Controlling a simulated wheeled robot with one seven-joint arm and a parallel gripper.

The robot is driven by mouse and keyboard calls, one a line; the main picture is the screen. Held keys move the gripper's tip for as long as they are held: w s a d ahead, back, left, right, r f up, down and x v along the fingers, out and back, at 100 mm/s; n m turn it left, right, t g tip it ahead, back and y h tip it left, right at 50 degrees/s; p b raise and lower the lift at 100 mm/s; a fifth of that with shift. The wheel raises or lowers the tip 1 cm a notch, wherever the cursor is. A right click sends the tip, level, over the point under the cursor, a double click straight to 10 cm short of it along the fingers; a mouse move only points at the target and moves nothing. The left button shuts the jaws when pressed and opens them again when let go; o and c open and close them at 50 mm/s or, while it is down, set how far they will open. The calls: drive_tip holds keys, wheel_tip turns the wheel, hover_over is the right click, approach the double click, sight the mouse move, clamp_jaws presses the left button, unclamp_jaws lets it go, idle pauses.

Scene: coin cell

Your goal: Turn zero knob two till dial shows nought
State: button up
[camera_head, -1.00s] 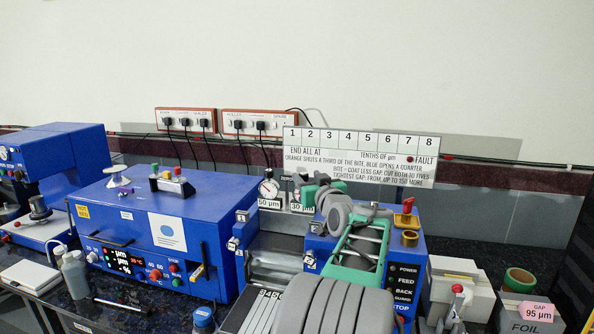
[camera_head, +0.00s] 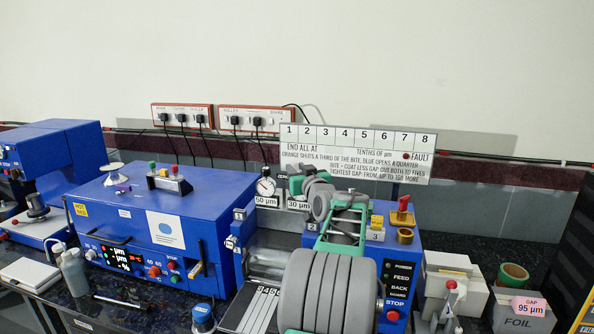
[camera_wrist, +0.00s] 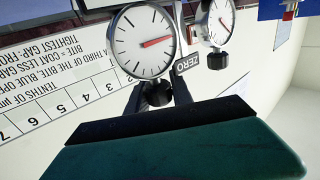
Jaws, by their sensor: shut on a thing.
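In the wrist view, my gripper (camera_wrist: 155,98) has its dark fingers on either side of a black knob (camera_wrist: 157,92), shut on it. The knob sits beside a white dial (camera_wrist: 138,46), the one nearer the printed sign. Its red needle points to the picture's right and slightly up; the scale figures are too small to read. A ZERO label (camera_wrist: 188,62) is beside it. A second dial (camera_wrist: 213,24) with its own black knob (camera_wrist: 215,60) stands clear of my fingers. In the head view, my arm largely hides the held knob and its dial; the left dial (camera_head: 265,187) shows.
The sign board (camera_head: 355,153) stands close behind, with a red FAULT lamp. The blue roller machine (camera_head: 405,255) with buttons and a red switch lies right of my arm. A blue oven-like box (camera_head: 165,225) stands left.

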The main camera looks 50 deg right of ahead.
clamp_jaws()
idle(1.1)
drive_tip(key=o, duration=0.7)
unclamp_jaws()
drive_tip(key=b+v, duration=0.2)
drive_tip(key=v, duration=0.6)
drive_tip(key=shift+b, duration=0.3)
drive_tip(key=shift+d, duration=0.1)
